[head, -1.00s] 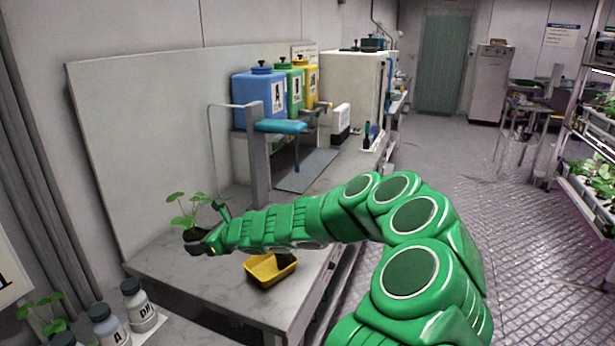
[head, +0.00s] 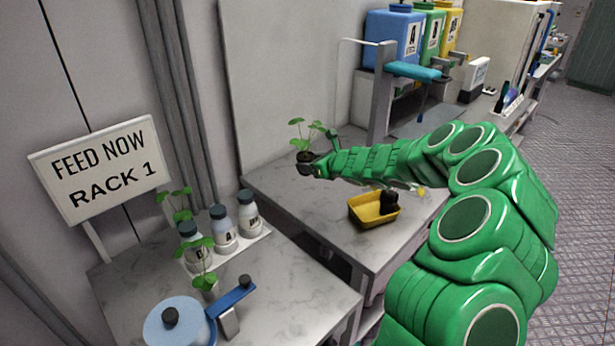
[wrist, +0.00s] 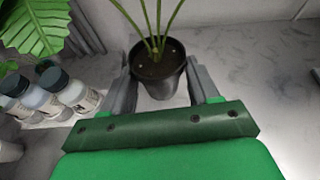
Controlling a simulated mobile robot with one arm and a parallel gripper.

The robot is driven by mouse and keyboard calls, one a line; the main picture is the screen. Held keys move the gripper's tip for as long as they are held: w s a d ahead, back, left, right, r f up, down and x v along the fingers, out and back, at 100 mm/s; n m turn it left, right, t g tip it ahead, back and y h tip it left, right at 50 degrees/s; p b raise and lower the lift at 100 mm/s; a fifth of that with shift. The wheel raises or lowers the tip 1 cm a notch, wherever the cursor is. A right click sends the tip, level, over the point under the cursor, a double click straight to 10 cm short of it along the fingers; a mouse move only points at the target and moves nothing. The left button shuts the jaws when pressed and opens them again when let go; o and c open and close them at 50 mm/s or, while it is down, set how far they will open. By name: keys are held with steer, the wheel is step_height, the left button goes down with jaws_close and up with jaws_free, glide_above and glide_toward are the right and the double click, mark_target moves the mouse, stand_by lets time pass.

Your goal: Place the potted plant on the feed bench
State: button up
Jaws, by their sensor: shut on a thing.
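The potted plant (head: 308,130) has green leaves on thin stems and a small dark pot. My gripper (head: 308,165) is shut on the pot and holds it over the bench with the tanks (head: 290,188). In the wrist view, the dark pot (wrist: 160,78) is upright between the two fingers of my gripper (wrist: 160,85). A grey bench (head: 300,290) stands at the lower left, beside a sign (head: 100,170) reading "FEED NOW RACK 1". I cannot tell from the pictures which bench is the feed bench.
Several bottles (head: 222,230) and small plants (head: 203,262) stand on the lower-left bench, with a blue-lidded device (head: 180,325). Its right part is clear. A yellow tray (head: 372,221) holding a dark object and a teal-topped frame (head: 412,70) stand on the other bench.

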steer(key=shift+w+a+f, duration=0.2)
steer(key=shift+w+f, duration=0.85)
steer(key=shift+f, duration=0.05)
steer(key=shift+w+a+f, duration=0.15)
steer(key=shift+w+f, duration=0.9)
steer(key=shift+w, duration=0.05)
steer(key=shift+w+a+f, duration=0.2)
steer(key=shift+w+f, duration=0.85)
steer(key=shift+f, duration=0.05)
steer(key=shift+f, duration=0.1)
steer(key=shift+w+f, duration=0.15)
steer(key=shift+f, duration=1.5)
steer(key=shift+f, duration=0.1)
steer(key=o, duration=1.1)
